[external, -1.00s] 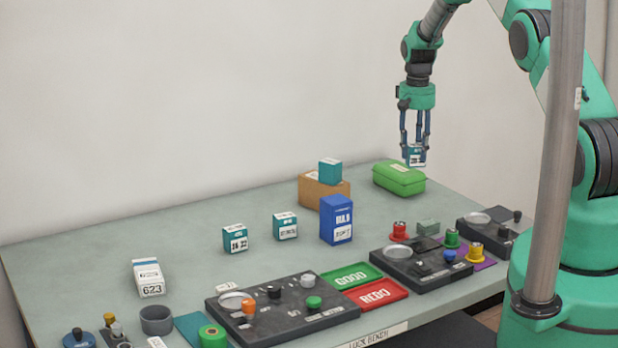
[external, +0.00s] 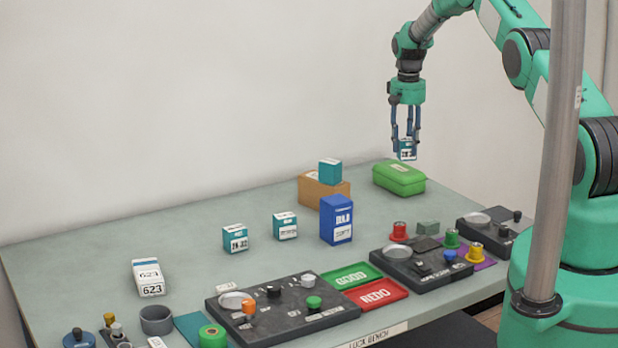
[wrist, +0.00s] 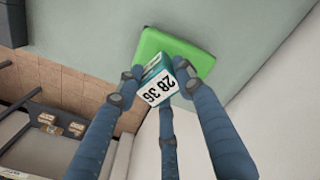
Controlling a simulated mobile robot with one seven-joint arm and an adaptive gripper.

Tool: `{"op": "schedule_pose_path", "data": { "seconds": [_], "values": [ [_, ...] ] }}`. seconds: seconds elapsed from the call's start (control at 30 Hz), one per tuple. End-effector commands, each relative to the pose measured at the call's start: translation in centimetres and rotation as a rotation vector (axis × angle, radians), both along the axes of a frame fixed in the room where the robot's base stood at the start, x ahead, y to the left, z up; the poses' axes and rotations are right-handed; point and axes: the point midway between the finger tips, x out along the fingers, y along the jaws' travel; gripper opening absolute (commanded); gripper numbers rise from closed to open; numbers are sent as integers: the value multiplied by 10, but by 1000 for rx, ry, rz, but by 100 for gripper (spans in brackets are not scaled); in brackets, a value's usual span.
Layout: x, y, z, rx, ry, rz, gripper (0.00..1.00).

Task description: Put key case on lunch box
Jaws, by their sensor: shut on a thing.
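My gripper (external: 405,143) is shut on a small teal and white box, the key case (external: 407,154), and holds it in the air. In the wrist view the key case (wrist: 160,84) sits between the blue fingers, tilted, with "28 36" on its white face. The green lunch box (external: 399,181) rests on the table's far right corner. The key case is above it, apart from it in the external view. In the wrist view the lunch box (wrist: 188,47) shows behind the key case, partly covered by it and the fingers.
A cardboard box (external: 318,190) with a teal box (external: 330,171) on top stands left of the lunch box. A blue box (external: 337,219) and similar teal boxes (external: 235,238) stand further left. Dark control panels (external: 421,265) and trays line the front. The lunch box top looks clear.

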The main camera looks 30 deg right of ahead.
Motion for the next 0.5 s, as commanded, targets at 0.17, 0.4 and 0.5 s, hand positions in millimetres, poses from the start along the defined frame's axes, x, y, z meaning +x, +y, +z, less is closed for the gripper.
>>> {"op": "schedule_pose_path", "data": {
  "seconds": [0.17, 0.4, 0.5],
  "values": [
    [0, 0, -3, 0, 0, 0, 8],
    [0, 0, -24, 0, 0, 0, 8],
    [0, 0, -32, 0, 0, 0, 8]
  ]
}}
